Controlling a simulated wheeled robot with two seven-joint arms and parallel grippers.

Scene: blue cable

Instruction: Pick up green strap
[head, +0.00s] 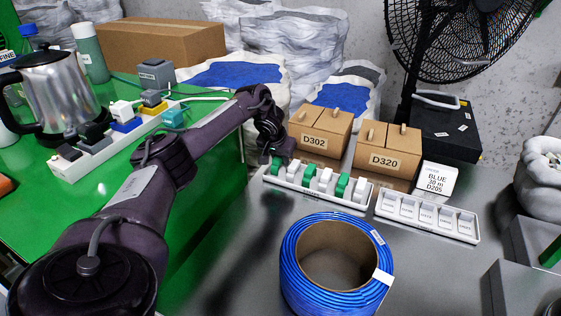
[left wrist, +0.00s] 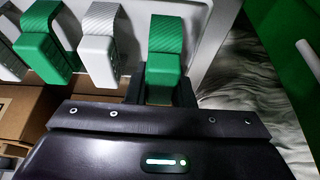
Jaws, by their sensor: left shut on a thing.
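Green and white straps stand by turns in a white holder (head: 318,189) on the grey table. The leftmost green strap (head: 276,164) is at my left gripper (head: 277,158). In the left wrist view this green strap (left wrist: 166,48) has its lower end between the two dark fingers, and the gripper (left wrist: 162,92) is shut on it. The strap's upper part still lies against the white holder (left wrist: 205,25). A white strap (left wrist: 98,50) and another green strap (left wrist: 43,52) hang beside it. My right gripper is not in view.
A blue cable coil (head: 337,268) stands in front of the holder. An empty white compartment tray (head: 427,215) lies to the right. Cardboard boxes D302 (head: 320,131) and D320 (head: 386,155) stand close behind the holder. A green table (head: 60,205) is at left.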

